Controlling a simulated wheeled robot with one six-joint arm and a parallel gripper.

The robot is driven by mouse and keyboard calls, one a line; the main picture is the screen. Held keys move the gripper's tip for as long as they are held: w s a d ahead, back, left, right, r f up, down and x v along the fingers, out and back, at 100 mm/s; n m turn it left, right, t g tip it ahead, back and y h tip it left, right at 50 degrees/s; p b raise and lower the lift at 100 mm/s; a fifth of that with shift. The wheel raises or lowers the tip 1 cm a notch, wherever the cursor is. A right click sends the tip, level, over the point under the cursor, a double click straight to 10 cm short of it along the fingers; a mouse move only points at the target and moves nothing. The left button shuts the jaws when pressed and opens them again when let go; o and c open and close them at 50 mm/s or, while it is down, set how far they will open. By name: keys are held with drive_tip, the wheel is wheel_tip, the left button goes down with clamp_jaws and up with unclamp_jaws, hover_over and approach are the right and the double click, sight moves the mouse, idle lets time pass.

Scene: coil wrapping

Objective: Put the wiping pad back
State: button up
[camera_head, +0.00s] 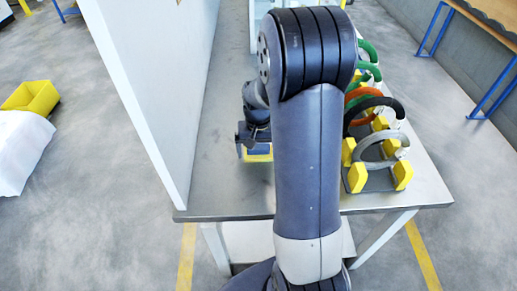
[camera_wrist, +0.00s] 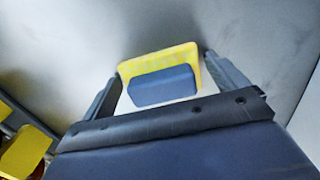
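The wiping pad (camera_wrist: 163,88) appears to be a blue block against a yellow part. In the wrist view it sits between the tips of my gripper's two fingers (camera_wrist: 162,70). The fingers are wide apart, with their tips close to the left and right edges of the yellow part. I cannot tell whether they press on it. In the head view my gripper (camera_head: 256,138) is low over the table (camera_head: 225,190), left of my arm, with the pad's yellow edge (camera_head: 258,157) beneath it. Whether the pad touches the table is unclear.
A white panel (camera_head: 165,80) stands along the table's left side, close to my gripper. Right of my arm, several rings in grey, black, orange and green stand in yellow-blocked holders; the grey ring (camera_head: 375,150) is nearest. The front left of the table is bare.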

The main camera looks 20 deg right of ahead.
sight(259, 148)
drive_tip(key=shift+o, duration=0.6)
drive_tip(key=shift+r, duration=0.15)
drive_tip(key=shift+r, duration=0.3)
wheel_tip(259, 148, up, 11)
drive_tip(key=p, duration=0.1)
drive_tip(key=shift+r, duration=0.2)
drive_tip(key=shift+f, duration=0.1)
wheel_tip(259, 148, down, 13)
drive_tip(key=shift+r+b, duration=0.2)
drive_tip(key=shift+b, duration=0.4)
wheel_tip(259, 148, up, 3)
drive_tip(key=shift+r, duration=0.1)
drive_tip(key=shift+r+p, duration=0.3)
drive_tip(key=shift+r, duration=0.3)
